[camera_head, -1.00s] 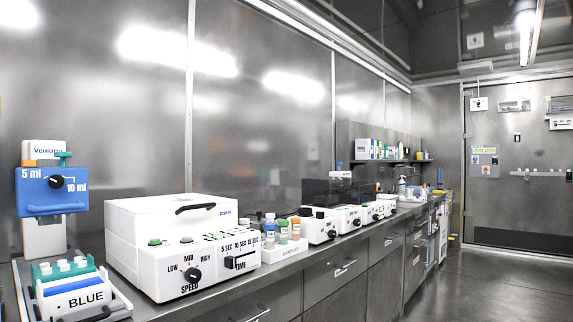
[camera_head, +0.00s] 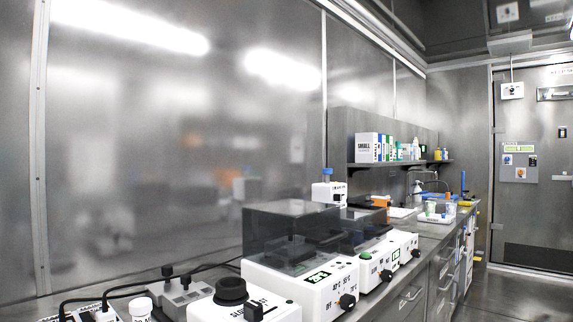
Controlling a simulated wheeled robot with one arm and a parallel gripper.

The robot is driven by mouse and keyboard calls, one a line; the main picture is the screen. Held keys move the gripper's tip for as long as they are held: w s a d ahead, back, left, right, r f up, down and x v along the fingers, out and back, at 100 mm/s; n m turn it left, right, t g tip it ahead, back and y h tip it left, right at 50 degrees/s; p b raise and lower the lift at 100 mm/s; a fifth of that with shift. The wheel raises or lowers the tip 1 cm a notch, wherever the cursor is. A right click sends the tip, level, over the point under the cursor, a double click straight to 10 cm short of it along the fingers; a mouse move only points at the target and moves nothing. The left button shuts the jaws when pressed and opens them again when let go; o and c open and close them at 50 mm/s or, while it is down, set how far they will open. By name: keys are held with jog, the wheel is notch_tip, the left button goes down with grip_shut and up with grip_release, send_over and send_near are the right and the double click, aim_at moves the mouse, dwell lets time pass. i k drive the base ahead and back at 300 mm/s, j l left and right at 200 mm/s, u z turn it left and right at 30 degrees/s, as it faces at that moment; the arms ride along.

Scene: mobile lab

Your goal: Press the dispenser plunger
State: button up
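A small white pump bottle (camera_head: 417,192) stands far down the bench, beside the sink area. It is upright and too small to make out its plunger clearly. I cannot tell whether it is the task's dispenser. The blue and white dispenser with the 5 ml and 10 ml dial is out of view now. My gripper is not in view.
A steel bench (camera_head: 440,236) runs along the left wall. On it stand a white device with a dark clear cover (camera_head: 290,232), a white unit with a black knob (camera_head: 232,291) and cables. A shelf (camera_head: 400,165) holds boxes. The floor (camera_head: 515,295) at right is clear.

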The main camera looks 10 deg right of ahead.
aim_at(327, 172)
jog(key=i+l, duration=0.15)
jog(key=l, duration=0.15)
jog(key=i+l+u, duration=0.1)
jog(key=l, duration=0.25)
jog(key=i+l, duration=0.15)
jog(key=l, duration=0.15)
jog(key=i+l+u, duration=0.1)
jog(key=l, duration=0.25)
jog(key=i+l, duration=0.15)
jog(key=l, duration=0.2)
jog(key=l+u, duration=0.15)
jog(key=l, duration=0.1)
